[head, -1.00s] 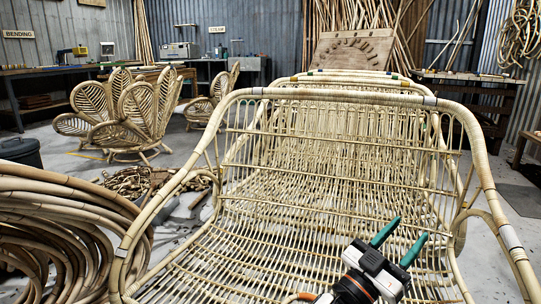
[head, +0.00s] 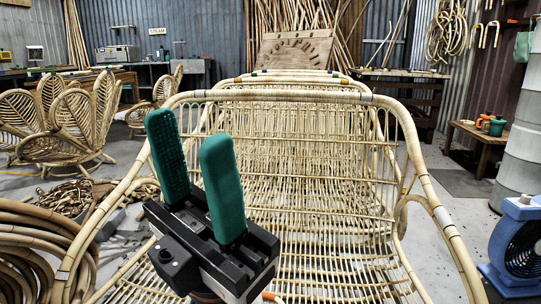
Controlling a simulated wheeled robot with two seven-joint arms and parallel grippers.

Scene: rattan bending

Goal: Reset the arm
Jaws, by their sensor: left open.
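My left gripper (head: 190,135) stands up large and close in the head view, left of centre. Its two green ridged fingers point upward and are spread apart, with nothing between them. Its black body covers part of the rattan bench (head: 290,95) behind it. The bench is pale, with a curved top rail, a slatted back and a wide slatted seat. I cannot tell how far the gripper is from the bench. My right gripper is not in view.
Coiled rattan (head: 45,235) lies at the lower left. Petal-backed rattan chairs (head: 70,120) stand at the back left. A blue fan (head: 518,245) stands at the lower right, near a small wooden table (head: 478,135) with orange and green items. Some concrete floor is bare right of the bench.

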